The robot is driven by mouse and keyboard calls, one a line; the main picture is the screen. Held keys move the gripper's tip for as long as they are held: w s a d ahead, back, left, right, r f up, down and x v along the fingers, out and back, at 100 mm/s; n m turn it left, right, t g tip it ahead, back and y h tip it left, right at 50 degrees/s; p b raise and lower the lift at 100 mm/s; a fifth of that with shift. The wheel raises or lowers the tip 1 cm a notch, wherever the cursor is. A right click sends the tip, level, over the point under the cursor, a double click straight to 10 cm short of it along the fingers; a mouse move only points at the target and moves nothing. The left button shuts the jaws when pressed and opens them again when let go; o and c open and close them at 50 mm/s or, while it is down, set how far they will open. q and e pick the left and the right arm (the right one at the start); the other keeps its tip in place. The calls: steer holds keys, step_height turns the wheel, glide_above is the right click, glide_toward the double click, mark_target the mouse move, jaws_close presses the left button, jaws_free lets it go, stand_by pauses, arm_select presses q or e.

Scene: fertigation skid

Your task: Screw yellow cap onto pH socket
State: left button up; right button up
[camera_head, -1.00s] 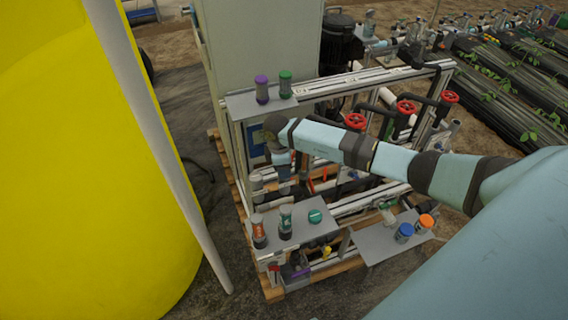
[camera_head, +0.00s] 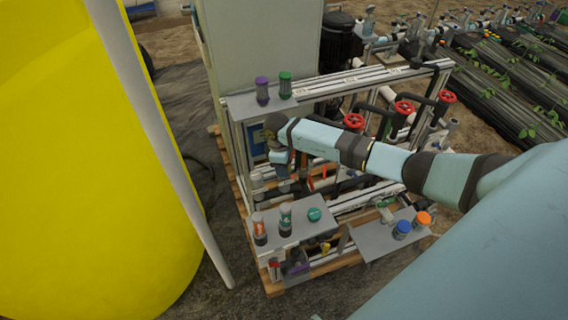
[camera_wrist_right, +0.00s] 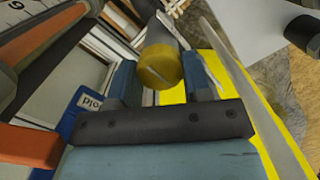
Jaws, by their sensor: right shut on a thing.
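My right gripper (camera_head: 282,168) reaches down at the left end of the metal frame, below the upper shelf. In the right wrist view, its two blue fingers (camera_wrist_right: 162,82) stand either side of a yellow cap (camera_wrist_right: 160,68) and are shut on it. A grey cylinder (camera_wrist_right: 160,34) extends beyond the cap, in line with it. I cannot tell whether this is the pH socket or whether the cap is threaded on it. In the head view the cap cannot be made out at the gripper. My left gripper is not in view.
The lower shelf (camera_head: 297,238) holds bottles and a green cap (camera_head: 314,214). A side tray (camera_head: 372,242) holds blue (camera_head: 402,229) and orange-capped (camera_head: 423,218) items. The upper shelf (camera_head: 240,105) has purple (camera_head: 262,90) and green-topped (camera_head: 285,85) bottles. Red valve wheels (camera_head: 354,121) stand behind my arm.

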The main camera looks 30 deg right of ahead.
steer(key=shift+r, duration=0.1)
steer(key=shift+r+m+p, duration=0.15)
steer(key=shift+m+p, duration=0.35)
steer(key=shift+p, duration=0.05)
steer(key=shift+m+p, duration=0.5)
steer(key=shift+m, duration=0.1)
steer(key=shift+w+m, duration=0.1)
steer(key=shift+m, duration=0.3)
